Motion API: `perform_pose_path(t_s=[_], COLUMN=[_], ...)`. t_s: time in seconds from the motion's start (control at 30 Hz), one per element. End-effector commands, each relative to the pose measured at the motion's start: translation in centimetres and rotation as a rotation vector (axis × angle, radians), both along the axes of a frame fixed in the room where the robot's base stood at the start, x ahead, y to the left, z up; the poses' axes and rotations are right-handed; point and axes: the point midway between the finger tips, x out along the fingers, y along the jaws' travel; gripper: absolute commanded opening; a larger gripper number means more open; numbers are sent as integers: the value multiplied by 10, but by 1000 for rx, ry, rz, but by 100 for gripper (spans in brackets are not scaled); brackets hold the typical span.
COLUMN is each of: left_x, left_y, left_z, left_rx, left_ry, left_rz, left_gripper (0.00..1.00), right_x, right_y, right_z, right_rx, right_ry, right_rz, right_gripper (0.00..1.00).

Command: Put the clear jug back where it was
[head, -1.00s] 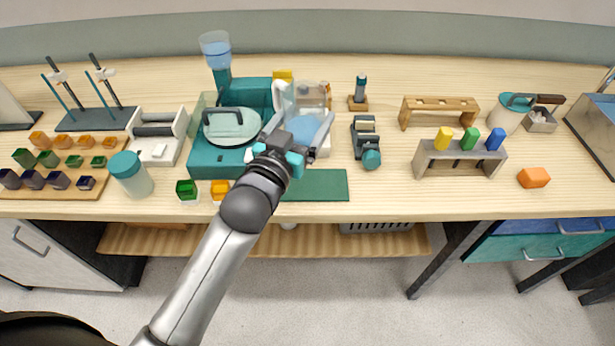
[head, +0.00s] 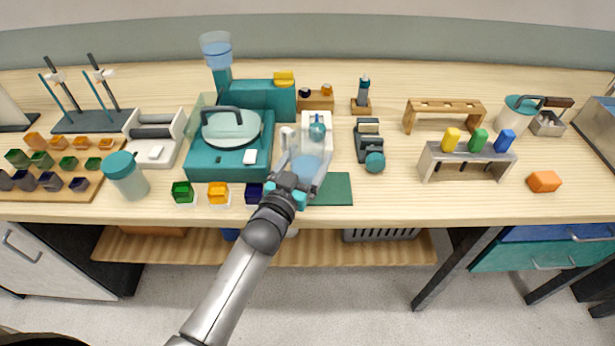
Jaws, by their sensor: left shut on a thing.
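The clear jug (head: 309,160) holds pale blue liquid. My left gripper (head: 304,172) is shut on it, with one finger on each side. The jug is in front of a white device with a teal knob (head: 317,129) and partly overlaps it in the picture. A dark green mat (head: 334,188) lies at the front of the table, just below and right of the jug. I cannot tell whether the jug touches anything beneath it. My right gripper is not in view.
A teal machine with a round lid (head: 231,127) stands close on the left. Small green, yellow and dark blue cups (head: 217,193) sit in front of it. A grey and teal instrument (head: 369,146) stands on the right. Bare table lies beyond it, before the grey block rack (head: 466,164).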

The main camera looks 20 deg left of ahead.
Motion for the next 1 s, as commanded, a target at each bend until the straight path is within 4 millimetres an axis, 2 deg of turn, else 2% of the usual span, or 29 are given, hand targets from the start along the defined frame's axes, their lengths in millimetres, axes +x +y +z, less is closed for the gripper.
perform_pose_path(t_s=[0.07,0.3,0.77,0.8,0.9,1.0], left_x=[1,1,0,0,0,0], left_y=[0,0,0,0,0,0], left_z=[-5,-40,-48,-48,-48,-47], left_rx=[0,-1,1,0,0,1], left_ry=[-5,-3,-4,-1,-1,-1], left_rz=[-1,0,-1,0,0,0], left_gripper=[17,17,17,91,100,100], right_x=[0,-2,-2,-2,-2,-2], right_y=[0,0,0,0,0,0], right_z=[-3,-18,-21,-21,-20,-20], right_rx=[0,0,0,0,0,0], right_ry=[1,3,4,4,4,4], right_rz=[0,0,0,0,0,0], right_gripper=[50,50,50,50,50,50])
